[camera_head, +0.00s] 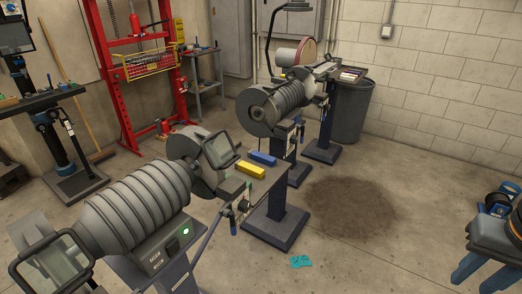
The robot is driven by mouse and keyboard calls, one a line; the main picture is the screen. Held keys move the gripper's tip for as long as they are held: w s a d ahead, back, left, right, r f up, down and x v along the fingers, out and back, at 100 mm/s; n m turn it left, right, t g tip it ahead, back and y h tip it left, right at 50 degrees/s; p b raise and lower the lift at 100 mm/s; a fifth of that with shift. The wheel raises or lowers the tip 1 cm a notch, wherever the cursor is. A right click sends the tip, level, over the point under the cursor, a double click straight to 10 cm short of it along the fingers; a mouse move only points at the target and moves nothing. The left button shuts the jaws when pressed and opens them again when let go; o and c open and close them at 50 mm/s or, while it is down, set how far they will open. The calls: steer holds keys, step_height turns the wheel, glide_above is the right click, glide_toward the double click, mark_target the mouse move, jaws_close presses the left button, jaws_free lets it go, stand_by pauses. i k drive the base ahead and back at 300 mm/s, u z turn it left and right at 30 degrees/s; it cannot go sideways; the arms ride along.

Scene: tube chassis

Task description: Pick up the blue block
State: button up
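The blue block (262,158) is a small oblong bar lying flat on a narrow grey tabletop near the middle of the view. A yellow block (251,171) of similar shape lies beside it, a little nearer and to the left. Whether the two blocks touch is too small to tell. My gripper is not in view.
A ribbed grey machine (146,205) stands in the left foreground, with another (270,107) behind the blocks. A red press frame (112,70) stands at back left. Open concrete floor lies right of the pedestals, with a teal cloth (300,261) on it.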

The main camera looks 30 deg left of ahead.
mark_target(265, 159)
steer(key=u, duration=0.5)
steer(key=i, duration=0.9)
steer(key=u, duration=0.7)
